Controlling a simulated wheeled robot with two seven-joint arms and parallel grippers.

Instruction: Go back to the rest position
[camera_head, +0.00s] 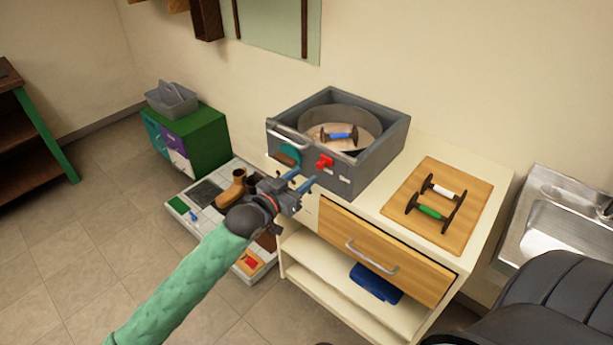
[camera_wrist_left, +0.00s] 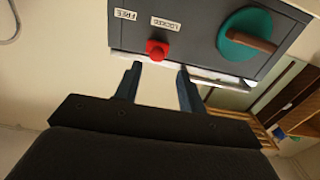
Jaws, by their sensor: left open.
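My left gripper (camera_head: 299,181) reaches in from the lower left in the head view, in front of a grey box (camera_head: 378,147) on the cabinet. In the left wrist view the same gripper (camera_wrist_left: 159,70) has its two blue fingers spread with nothing between them. A red knob (camera_head: 325,162) is on the box's front, just beyond the fingertips. The knob also shows in the left wrist view (camera_wrist_left: 156,48), near the labels FREE and LOCKED. The fingers look apart from it. A teal dial with a brown handle (camera_wrist_left: 246,36) sits beside it. My right gripper is not in view.
A blue-handled piece (camera_head: 340,135) lies inside the box. White- and green-handled pieces lie on a wooden board (camera_head: 468,190). The cabinet drawer (camera_head: 385,262) looks shut. A boot (camera_head: 231,188) stands on a low tray behind my arm. A sink (camera_head: 560,225) is at right; floor at left is clear.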

